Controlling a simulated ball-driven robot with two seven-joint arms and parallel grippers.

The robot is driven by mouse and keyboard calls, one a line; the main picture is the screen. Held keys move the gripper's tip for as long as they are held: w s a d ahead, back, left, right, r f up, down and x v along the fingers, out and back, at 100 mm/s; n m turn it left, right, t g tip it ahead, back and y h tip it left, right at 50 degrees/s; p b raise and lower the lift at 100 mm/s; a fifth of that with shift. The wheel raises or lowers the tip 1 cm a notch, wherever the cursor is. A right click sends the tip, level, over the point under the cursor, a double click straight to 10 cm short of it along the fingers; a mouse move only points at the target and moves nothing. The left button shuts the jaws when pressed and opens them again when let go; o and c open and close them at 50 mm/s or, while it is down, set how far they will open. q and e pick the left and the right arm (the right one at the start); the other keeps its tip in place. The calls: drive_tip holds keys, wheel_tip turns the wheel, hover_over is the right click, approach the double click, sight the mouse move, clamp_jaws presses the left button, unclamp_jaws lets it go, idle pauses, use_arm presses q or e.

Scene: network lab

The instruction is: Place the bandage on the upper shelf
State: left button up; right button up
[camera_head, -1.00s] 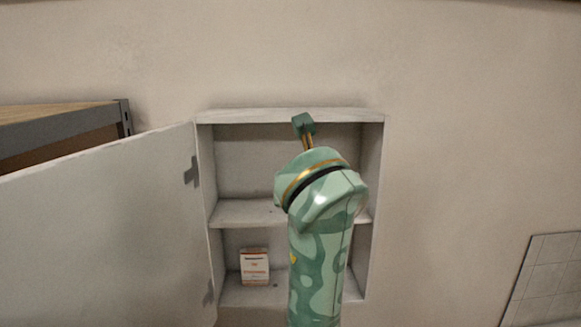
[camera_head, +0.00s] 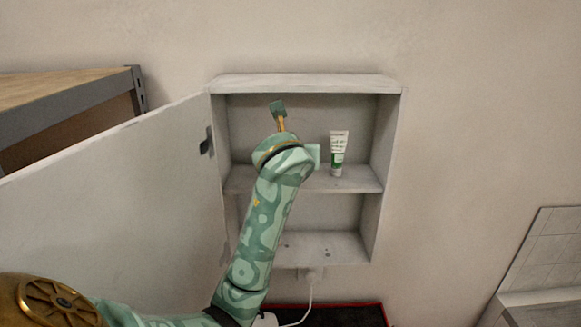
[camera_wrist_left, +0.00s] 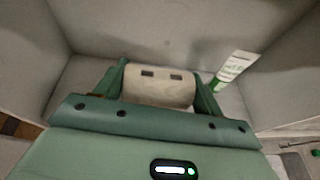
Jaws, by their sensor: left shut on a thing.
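The bandage (camera_wrist_left: 158,90), a pale off-white roll, is between the fingers of my left gripper (camera_wrist_left: 160,80) in the left wrist view. The gripper is shut on it. In the head view my left arm reaches up to the cabinet, with its wrist in front of the left part of the upper shelf (camera_head: 355,181). The fingers and bandage are hidden behind the wrist there. I cannot tell whether the bandage touches the shelf. My right gripper is not in view.
A white and green tube (camera_head: 338,153) stands on the upper shelf, right of my wrist; it also shows in the left wrist view (camera_wrist_left: 235,68). The cabinet door (camera_head: 120,200) is open to the left. The right part of the lower shelf (camera_head: 335,246) is clear.

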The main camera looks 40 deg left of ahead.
use_arm(q)
drive_tip(key=f, duration=0.2)
drive_tip(key=a+f, duration=0.1)
drive_tip(key=f, duration=0.1)
drive_tip(key=shift+w+p, duration=0.25)
drive_tip(key=shift+p, duration=0.1)
drive_tip(key=shift+d, duration=0.1)
drive_tip(key=shift+f, duration=0.2)
drive_tip(key=o, duration=0.9)
drive_tip(key=shift+o, duration=0.2)
drive_tip(key=shift+r, duration=0.2)
drive_tip(key=v, duration=1.2)
